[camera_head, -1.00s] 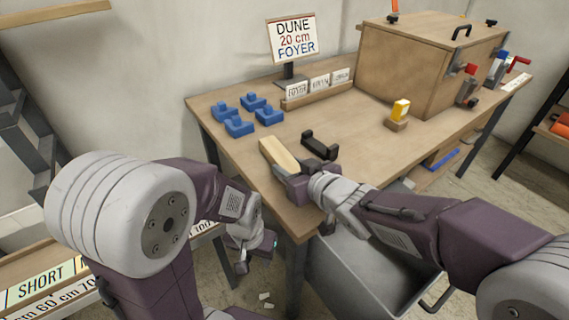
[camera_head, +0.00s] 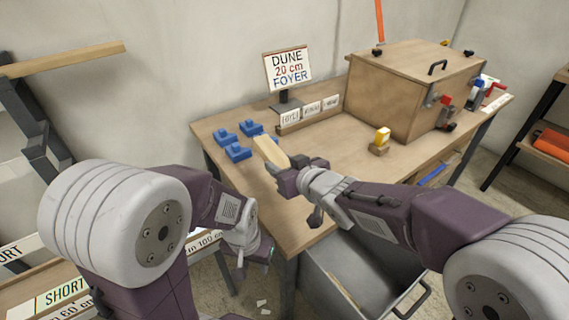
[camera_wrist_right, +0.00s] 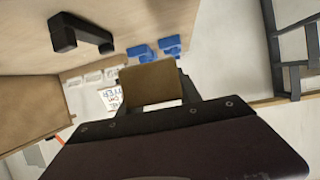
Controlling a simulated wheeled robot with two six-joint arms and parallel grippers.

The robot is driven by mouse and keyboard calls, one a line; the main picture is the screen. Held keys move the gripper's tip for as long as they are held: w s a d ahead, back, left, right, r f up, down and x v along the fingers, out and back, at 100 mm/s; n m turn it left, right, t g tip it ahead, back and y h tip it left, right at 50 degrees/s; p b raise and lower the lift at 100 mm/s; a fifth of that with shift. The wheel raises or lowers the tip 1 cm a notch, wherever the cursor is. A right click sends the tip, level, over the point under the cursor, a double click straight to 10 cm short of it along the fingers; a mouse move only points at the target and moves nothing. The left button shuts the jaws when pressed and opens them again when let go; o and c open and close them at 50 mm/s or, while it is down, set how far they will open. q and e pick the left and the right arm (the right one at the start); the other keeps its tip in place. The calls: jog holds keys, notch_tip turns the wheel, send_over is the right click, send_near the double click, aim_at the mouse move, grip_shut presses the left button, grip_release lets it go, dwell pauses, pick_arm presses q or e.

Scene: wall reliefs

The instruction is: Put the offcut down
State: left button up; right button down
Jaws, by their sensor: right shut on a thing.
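The offcut, a short pale wood piece (camera_head: 268,151), is held in my right gripper (camera_head: 285,172), which is shut on it. It appears raised over the workbench (camera_head: 345,150), just right of the blue blocks. In the right wrist view, the offcut (camera_wrist_right: 150,82) shows its tan face in front of the gripper (camera_wrist_right: 150,107). My left gripper (camera_head: 252,252) hangs low beside the bench's left front corner. It seems empty, but its jaw opening is unclear.
Several blue blocks (camera_head: 238,152), a sign (camera_head: 287,70), a label rack (camera_head: 310,113), a yellow-topped block (camera_head: 381,139) and a wooden box (camera_head: 405,90) stand on the bench. A black bracket (camera_wrist_right: 80,32) lies nearby. A grey bin (camera_head: 318,285) sits below the front edge.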

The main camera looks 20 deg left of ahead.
notch_tip(320, 180, up, 28)
jog(key=p, duration=2.7)
jog(key=shift+p, duration=0.35)
jog(key=shift+a, duration=0.1)
